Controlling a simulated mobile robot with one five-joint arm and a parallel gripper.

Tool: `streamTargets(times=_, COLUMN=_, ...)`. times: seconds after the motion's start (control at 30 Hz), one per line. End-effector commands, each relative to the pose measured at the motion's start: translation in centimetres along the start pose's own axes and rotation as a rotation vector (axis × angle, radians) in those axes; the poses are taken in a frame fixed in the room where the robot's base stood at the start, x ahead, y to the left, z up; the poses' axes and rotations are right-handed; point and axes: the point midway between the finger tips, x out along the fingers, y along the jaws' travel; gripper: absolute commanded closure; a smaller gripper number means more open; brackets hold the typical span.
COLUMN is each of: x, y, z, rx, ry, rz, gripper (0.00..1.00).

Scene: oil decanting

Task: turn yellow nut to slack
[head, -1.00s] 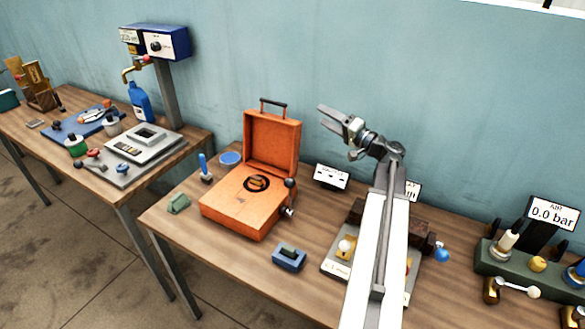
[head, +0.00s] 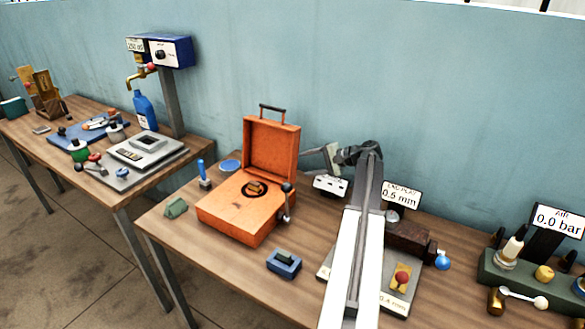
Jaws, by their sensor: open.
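A round yellow piece (head: 544,273) sits on the green air fixture (head: 505,268) at the far right; I cannot tell whether it is the yellow nut. The end-play fixture (head: 409,236) stands partly behind my arm, its sign reading 0.5 mm. On its base, a red knob (head: 401,280) stands over a yellow patch. My gripper (head: 308,157) is open, at the right edge of the orange case's raised lid, pointing left and well away from the round yellow piece. Its fingertips are small and partly unclear.
An open orange case (head: 235,218) stands left of my arm. A blue block (head: 285,262) lies in front of it, a green block (head: 176,207) to its left. A blue ball handle (head: 442,263) sticks out at right. Another table with a dispenser (head: 165,50) stands at left.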

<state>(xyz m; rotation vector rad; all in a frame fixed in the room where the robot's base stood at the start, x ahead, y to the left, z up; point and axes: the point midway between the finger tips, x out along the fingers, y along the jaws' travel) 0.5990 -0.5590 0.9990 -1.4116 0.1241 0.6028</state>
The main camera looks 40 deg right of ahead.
Motion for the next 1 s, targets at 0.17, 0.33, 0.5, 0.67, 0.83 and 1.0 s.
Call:
streamTargets(times=0.17, x=1.9, y=0.5, z=-0.4, rx=0.001, ry=0.005, rz=-0.002, gripper=0.41)
streamTargets(times=0.33, x=5.0, y=0.6, z=-0.6, rx=0.002, ry=0.008, rz=-0.003, gripper=0.41)
streamTargets(times=0.5, x=6.7, y=0.3, z=-0.6, rx=0.003, ry=0.01, rz=-0.004, gripper=0.41)
streamTargets(times=0.67, x=6.7, y=0.2, z=-0.6, rx=0.003, ry=0.011, rz=-0.004, gripper=0.41)
streamTargets(times=0.83, x=6.6, y=0.2, z=-0.6, rx=0.003, ry=0.011, rz=-0.005, gripper=0.74)
streamTargets(times=1.0, x=6.6, y=0.3, z=-0.7, rx=0.004, ry=0.012, rz=-0.006, gripper=1.0)
